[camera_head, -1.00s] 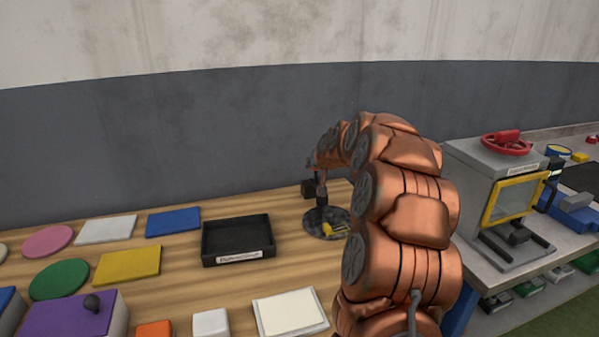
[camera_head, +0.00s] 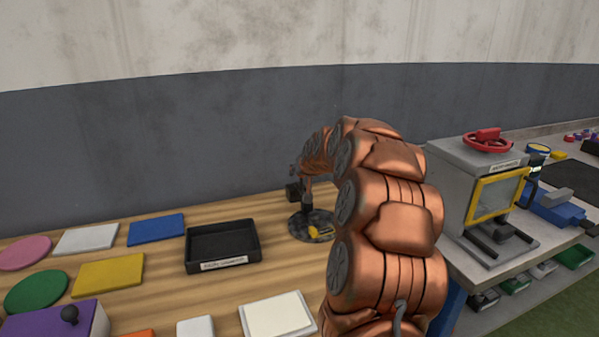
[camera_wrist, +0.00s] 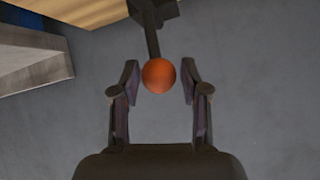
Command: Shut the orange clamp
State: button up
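The clamp's orange ball knob (camera_wrist: 159,75) sits at the end of a dark lever (camera_wrist: 152,38) in the wrist view. My gripper (camera_wrist: 161,82) is open, with one finger on each side of the knob. Small gaps show between the knob and both fingers. The lever runs up to a dark block (camera_wrist: 157,10) at the top edge. The orange knob cannot be made out there.
A black labelled tray (camera_head: 222,265) stands left of the turntable. Flat coloured plates, including a blue one (camera_head: 157,229), lie further left. A grey machine (camera_head: 455,175) with a yellow-framed door (camera_head: 497,195) and red handwheel (camera_head: 487,139) stands at the right.

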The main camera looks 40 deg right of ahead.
jog(key=shift+o, duration=1.1)
jog(key=shift+r, duration=0.1)
jog(key=shift+r, duration=0.1)
jog(key=v, duration=1.2)
